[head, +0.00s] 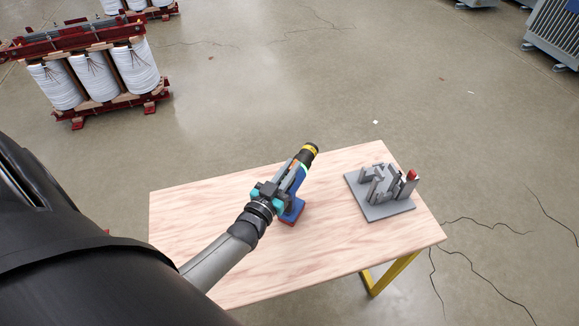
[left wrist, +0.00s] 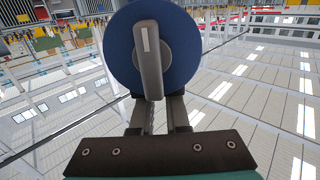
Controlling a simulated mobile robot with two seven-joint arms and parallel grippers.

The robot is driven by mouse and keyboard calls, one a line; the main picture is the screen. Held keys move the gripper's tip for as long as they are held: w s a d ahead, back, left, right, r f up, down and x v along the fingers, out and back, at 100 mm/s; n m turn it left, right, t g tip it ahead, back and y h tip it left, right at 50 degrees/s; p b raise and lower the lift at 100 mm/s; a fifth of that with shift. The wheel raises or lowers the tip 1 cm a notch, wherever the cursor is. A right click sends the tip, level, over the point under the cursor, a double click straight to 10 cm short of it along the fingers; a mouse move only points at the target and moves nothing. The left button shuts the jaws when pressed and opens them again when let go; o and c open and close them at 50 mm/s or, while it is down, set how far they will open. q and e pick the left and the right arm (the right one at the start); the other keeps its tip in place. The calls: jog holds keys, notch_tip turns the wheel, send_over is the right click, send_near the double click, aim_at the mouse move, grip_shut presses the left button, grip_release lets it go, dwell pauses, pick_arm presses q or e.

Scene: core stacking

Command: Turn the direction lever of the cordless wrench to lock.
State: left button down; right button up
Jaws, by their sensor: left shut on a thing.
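The cordless wrench (head: 297,178) stands on the wooden table, with a blue body, a dark head with a yellow band, and a blue and red base. In the left wrist view its round blue end face (left wrist: 185,50) fills the upper middle. A grey direction lever (left wrist: 149,60) with a pale mark lies across that face, nearly upright in the picture. My left gripper (head: 279,185) is at the wrench's near end. In its wrist view the left gripper (left wrist: 158,102) has its two fingers on either side of the lever's lower end and is shut on it. My right gripper is out of view.
The wooden table (head: 220,210) has clear room left and right of the wrench. A grey fixture plate (head: 385,212) with upright grey parts and a red-topped piece stands at the table's right. A red-framed transformer (head: 98,78) with white coils stands on the floor behind.

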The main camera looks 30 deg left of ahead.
pick_arm(q)
jog(key=c, duration=0.9)
grip_release()
jog(key=s+d, duration=0.1)
jog(key=s, duration=1.4)
jog(key=shift+s+d, duration=0.1)
